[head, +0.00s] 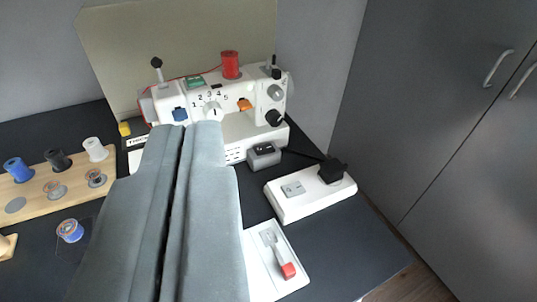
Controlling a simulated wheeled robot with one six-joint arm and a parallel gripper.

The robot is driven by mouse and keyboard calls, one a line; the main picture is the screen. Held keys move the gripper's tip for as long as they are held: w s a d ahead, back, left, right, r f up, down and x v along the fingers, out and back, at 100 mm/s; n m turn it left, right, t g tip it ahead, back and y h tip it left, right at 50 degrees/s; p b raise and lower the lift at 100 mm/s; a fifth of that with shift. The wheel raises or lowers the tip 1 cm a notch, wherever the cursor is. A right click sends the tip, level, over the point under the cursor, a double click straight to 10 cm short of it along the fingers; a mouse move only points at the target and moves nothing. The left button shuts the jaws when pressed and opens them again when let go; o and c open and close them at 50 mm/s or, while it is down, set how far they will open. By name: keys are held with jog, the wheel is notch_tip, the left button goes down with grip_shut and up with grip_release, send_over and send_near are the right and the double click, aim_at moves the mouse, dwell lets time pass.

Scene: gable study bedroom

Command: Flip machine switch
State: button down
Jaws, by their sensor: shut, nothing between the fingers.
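A white sewing machine (236,128) stands at the back of the dark table, with numbers, dials and a red spool (231,65) on top. A small grey box with a black rocker switch (264,155) sits by its right base. A white power strip (310,192) with a grey switch (293,188) and a black plug (332,171) lies to the right. My gripper (186,126) fills the lower middle, its two grey fingers shut and empty. The fingertips overlap the machine's lower left in the picture; I cannot tell whether they touch. The fingers hide part of its base.
A white plate with a red-tipped lever (288,270) lies right of my fingers, partly hidden. A wooden spool rack (62,182) and a loose blue bobbin (70,231) are at left. Grey cabinet doors (450,100) stand at right. The table's front right is clear.

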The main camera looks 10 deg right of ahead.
jog(key=w+d+f+n+g+y, duration=0.1)
jog(key=w+d+f+g, duration=0.3)
jog(key=w+f, duration=0.5)
jog(key=w+d+f+n+g+y, duration=0.1)
jog(key=w+d+f+g, duration=0.3)
jog(key=w, duration=1.2)
jog(key=d+f+y, duration=0.1)
jog(key=d+f, duration=0.2)
jog(key=f, duration=0.2)
jog(key=shift+w+d+y, duration=0.15)
jog(key=shift+w+y, duration=0.15)
send_over(255, 149)
jog(key=s+d, duration=0.2)
jog(key=s, duration=0.1)
notch_tip(255, 149, down, 7)
jog(key=shift+w+a+f, duration=0.1)
jog(key=shift+a+f, duration=0.05)
jog(key=shift+f, duration=0.4)
jog(key=shift+w+a+f, duration=0.1)
jog(key=shift+a+f, duration=0.05)
jog(key=shift+f, duration=0.4)
jog(key=shift+s+a+f, duration=0.1)
jog(key=shift+f, duration=0.75)
